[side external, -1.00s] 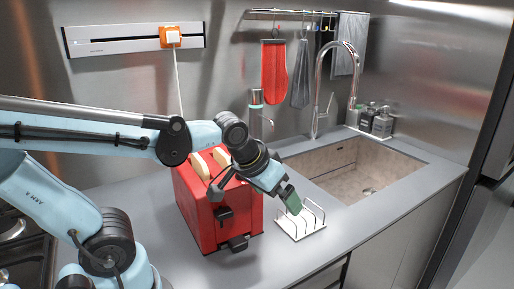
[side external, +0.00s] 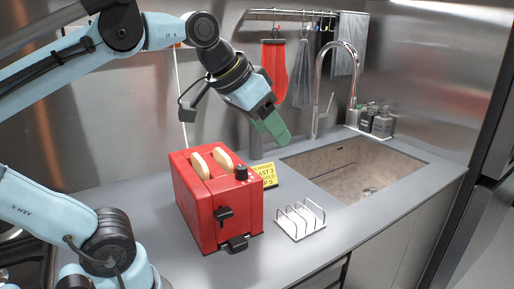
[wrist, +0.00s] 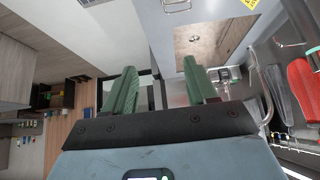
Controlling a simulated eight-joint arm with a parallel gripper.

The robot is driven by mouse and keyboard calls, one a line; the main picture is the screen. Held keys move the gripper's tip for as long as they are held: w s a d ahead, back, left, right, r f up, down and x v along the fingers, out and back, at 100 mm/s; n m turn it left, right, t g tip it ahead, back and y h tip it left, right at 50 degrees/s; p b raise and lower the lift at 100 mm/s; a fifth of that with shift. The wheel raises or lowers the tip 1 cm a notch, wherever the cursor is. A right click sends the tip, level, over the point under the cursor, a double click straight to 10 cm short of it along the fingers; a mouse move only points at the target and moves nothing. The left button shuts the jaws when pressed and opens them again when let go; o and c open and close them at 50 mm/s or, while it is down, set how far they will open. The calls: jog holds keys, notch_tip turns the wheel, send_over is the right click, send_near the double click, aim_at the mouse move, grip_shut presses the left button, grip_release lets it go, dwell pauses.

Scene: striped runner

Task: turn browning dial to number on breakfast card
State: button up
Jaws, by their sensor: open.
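The red toaster (side external: 215,205) stands on the grey counter in the side external view, with two bread slices (side external: 211,163) in its top slots. The black browning dial (side external: 241,173) sits at the right of its top; its setting is too small to read. The yellow breakfast card (side external: 267,176) stands behind the toaster's right side. Its left part is hidden, and of its small black text I make out a 2, but not clearly which number is for browning. My gripper (side external: 276,128) is above and behind the card, apart from the dial. Its green fingers (wrist: 160,88) are open and empty in the wrist view.
A white wire toast rack (side external: 300,221) stands right of the toaster. The sink (side external: 350,172) with its tall tap (side external: 320,95) is at the right. Red and grey cloths hang from a rail (side external: 300,13) behind my gripper. The counter front is clear.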

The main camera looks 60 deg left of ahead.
notch_tip(320, 180, up, 4)
jog(key=n+g, duration=0.7)
jog(key=n, duration=0.5)
send_over(241, 167)
notch_tip(241, 167, down, 4)
jog(key=shift+f, duration=6.7)
jog(key=shift+c, duration=0.3)
jog(key=c, duration=1)
